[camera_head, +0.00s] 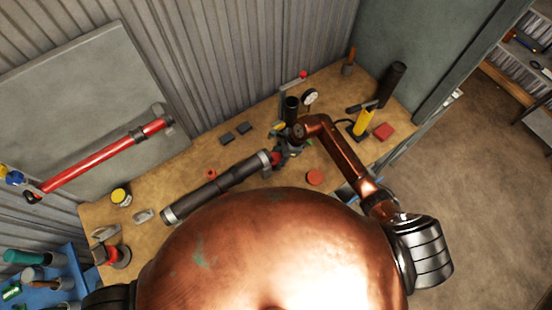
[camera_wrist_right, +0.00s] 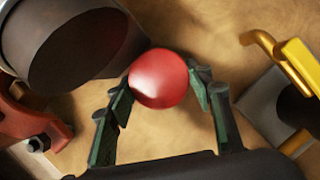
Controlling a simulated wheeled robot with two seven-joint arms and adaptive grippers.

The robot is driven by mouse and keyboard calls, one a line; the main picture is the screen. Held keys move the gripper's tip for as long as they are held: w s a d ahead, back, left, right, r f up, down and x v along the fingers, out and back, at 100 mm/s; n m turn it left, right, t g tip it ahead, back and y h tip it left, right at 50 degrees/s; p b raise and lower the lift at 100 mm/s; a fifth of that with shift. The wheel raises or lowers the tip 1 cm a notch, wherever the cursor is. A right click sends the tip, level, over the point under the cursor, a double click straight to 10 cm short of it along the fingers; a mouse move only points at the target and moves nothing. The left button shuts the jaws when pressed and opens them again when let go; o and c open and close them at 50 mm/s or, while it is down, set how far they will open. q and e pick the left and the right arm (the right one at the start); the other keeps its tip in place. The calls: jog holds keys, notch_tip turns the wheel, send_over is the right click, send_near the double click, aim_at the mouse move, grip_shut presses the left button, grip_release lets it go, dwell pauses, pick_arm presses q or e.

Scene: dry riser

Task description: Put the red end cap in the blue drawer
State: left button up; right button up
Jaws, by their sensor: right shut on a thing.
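My right gripper (camera_wrist_right: 162,95) is shut on a rounded red end cap (camera_wrist_right: 158,78), which sits between its fingertips in the right wrist view. In the head view this gripper (camera_head: 286,148) is over the workbench, by the right end of the long dark pipe. The cap in its fingers is too small to make out there. A small patch of blue (camera_head: 347,191) shows at the bench's front edge beside my right arm. It may be the blue drawer, but my body and arm hide most of it. My left gripper is not in view.
A blue tool holder (camera_head: 66,272) stands at lower left. Open floor lies right.

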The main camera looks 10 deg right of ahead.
jog(key=shift+w, duration=0.1)
jog(key=shift+f, duration=0.15)
jog(key=o, duration=1.3)
jog(key=shift+o, duration=0.2)
